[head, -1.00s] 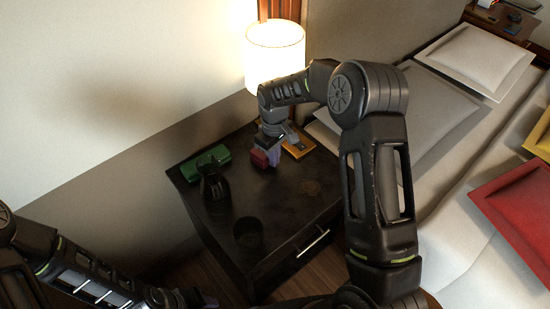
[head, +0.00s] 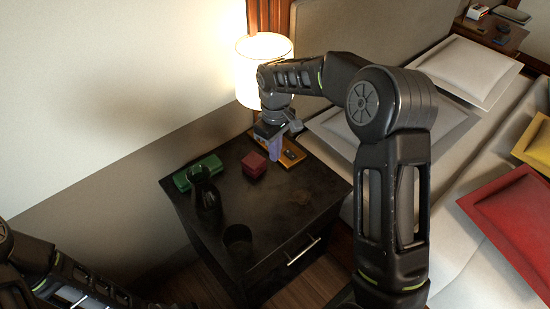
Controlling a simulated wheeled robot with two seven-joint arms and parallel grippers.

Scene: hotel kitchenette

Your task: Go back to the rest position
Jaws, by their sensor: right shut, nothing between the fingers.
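My right gripper (head: 274,152) is over the back of the dark nightstand (head: 290,205), below the lamp. It is shut and empty, its purple fingertips pointing down. A small dark red box (head: 254,165) sits on the nightstand just left of the fingertips, apart from them as far as I can see. My left arm comes in at the bottom left corner. Its gripper end is at the bottom edge, too cut off and dark to show its jaws.
On the nightstand are a green case (head: 198,172), a black vase (head: 205,197), a dark cup (head: 239,241) and a wooden tray (head: 290,153). A lit lamp (head: 256,65) stands behind my right forearm. The bed with pillows (head: 470,70) lies right.

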